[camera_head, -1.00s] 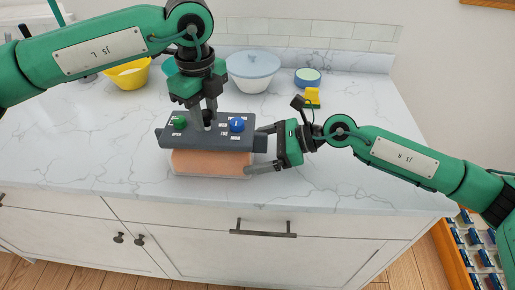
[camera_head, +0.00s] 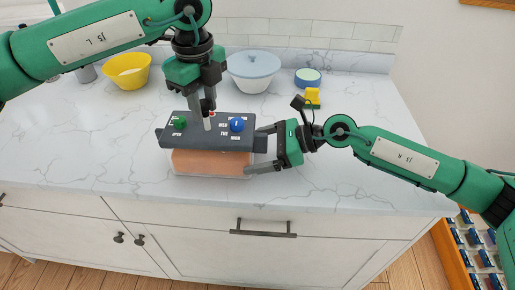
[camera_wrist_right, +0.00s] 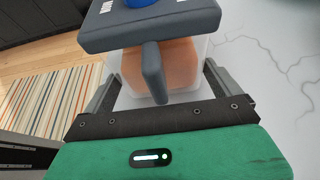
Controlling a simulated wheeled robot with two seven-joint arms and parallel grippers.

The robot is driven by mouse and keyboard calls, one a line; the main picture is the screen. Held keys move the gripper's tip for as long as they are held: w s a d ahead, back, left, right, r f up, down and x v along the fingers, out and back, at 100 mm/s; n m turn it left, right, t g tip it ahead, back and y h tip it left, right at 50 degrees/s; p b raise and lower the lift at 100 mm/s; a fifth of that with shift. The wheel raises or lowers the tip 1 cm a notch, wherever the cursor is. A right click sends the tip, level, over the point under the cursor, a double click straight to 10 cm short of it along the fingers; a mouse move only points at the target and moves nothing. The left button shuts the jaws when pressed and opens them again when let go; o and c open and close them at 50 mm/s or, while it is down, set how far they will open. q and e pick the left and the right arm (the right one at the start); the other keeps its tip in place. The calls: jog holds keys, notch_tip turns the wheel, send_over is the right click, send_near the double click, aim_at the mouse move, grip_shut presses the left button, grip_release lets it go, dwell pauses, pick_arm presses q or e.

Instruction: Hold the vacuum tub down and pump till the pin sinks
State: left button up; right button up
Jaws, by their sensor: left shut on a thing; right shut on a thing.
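The vacuum tub (camera_head: 210,162) is a clear box with orange-brown contents under a dark grey lid (camera_head: 180,142). It stands on the counter near the front edge. The lid carries a green knob (camera_head: 179,123), a blue knob (camera_head: 236,124) and a small red spot (camera_head: 213,114) that may be the pin. My left gripper (camera_head: 207,107) points down over the lid's middle, shut on the pump handle, whose pale shaft (camera_head: 207,123) shows below. My right gripper (camera_head: 258,152) is shut on the tub's right end; the right wrist view shows its fingers either side of the tub (camera_wrist_right: 180,70).
The marble counter (camera_head: 90,150) is clear left of the tub.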

aim_at(205, 114)
pick_arm(q)
jog(key=shift+w+f, duration=0.1)
jog(key=shift+f, duration=1.55)
jog(key=shift+r, duration=1.8)
jog(key=shift+f, duration=1.7)
jog(key=o, duration=1)
jog(key=shift+f, duration=0.1)
jog(key=shift+r, duration=3.55)
